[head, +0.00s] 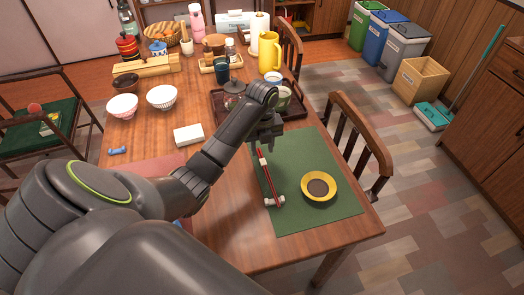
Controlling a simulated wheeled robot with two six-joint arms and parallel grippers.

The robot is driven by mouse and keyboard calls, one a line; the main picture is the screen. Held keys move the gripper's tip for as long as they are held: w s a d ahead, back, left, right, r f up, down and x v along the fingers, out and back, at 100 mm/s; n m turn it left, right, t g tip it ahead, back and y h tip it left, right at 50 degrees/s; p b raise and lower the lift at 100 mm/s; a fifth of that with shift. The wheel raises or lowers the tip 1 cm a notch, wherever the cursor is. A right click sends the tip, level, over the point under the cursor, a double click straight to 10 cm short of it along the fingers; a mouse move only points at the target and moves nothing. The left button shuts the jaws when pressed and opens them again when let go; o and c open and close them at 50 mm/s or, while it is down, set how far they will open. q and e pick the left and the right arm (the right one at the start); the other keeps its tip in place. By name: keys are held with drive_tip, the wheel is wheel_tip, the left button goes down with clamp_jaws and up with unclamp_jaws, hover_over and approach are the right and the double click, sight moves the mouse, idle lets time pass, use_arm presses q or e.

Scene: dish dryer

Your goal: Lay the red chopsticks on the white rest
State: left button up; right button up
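The red chopsticks (271,180) are over the left part of a green mat (322,216), with a pale band near their far end. Their near ends cross the small white rest (268,202), whose two ends show on either side of them. Whether they touch the rest is too small to tell. My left gripper (264,145) points down at the far end of the chopsticks. Its fingers are dark and small, and I cannot tell whether they grip the chopsticks. My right gripper is not in view.
A yellow bowl (319,187) sits on the mat, right of the chopsticks. A dark tray (219,104) with cups lies behind my arm. A blue rest (117,151), a white box (188,134) and two bowls are on the left. A chair (357,140) stands at the right edge.

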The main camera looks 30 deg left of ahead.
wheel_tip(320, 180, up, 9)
drive_tip(key=p, duration=0.9)
idle(0.4)
